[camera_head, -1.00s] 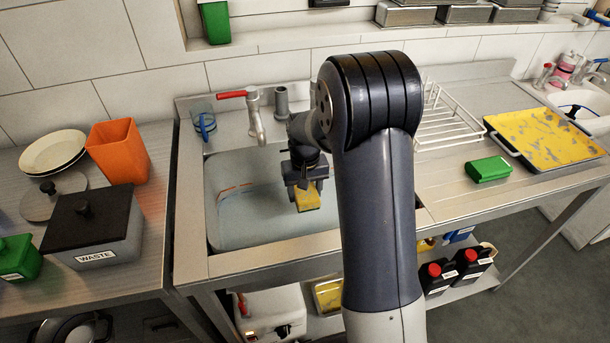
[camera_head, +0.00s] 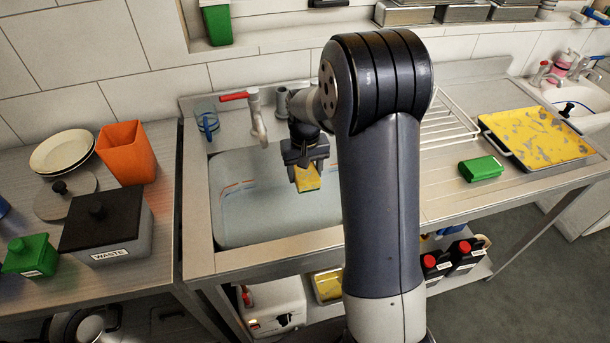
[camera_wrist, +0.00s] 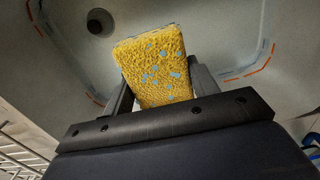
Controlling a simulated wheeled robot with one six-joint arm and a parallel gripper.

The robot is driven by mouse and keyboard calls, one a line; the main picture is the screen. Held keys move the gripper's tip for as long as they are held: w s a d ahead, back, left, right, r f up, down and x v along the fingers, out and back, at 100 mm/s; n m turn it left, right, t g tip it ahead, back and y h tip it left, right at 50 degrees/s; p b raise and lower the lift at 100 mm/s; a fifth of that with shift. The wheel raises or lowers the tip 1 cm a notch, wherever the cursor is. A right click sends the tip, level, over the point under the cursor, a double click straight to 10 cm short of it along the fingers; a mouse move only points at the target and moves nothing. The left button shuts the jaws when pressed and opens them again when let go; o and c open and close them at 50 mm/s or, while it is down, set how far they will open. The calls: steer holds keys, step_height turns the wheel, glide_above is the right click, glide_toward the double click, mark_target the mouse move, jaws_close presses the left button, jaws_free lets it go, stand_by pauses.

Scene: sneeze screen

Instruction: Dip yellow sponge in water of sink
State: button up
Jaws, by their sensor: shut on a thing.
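The yellow sponge (camera_head: 307,178) hangs below my gripper (camera_head: 305,165) in the head view, over the right part of the sink basin (camera_head: 245,200). My gripper is shut on the sponge. In the wrist view the sponge (camera_wrist: 155,68) shows yellow with pale blue specks, between the two fingers. The sink drain (camera_wrist: 99,22) shows beyond it at the upper left. The basin looks pale grey-green, with orange and blue marks on its walls. I cannot tell whether the sponge touches the water.
A faucet with a red lever (camera_head: 256,115) and a blue cup (camera_head: 207,122) stand behind the basin. At left are an orange bin (camera_head: 127,152) and a grey waste box (camera_head: 105,225). A green sponge (camera_head: 481,168) and a yellow-soiled tray (camera_head: 540,135) lie at right.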

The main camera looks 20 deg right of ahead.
steer(key=shift+r, duration=0.1)
steer(key=shift+r+p, duration=1.35)
steer(key=shift+r, duration=0.35)
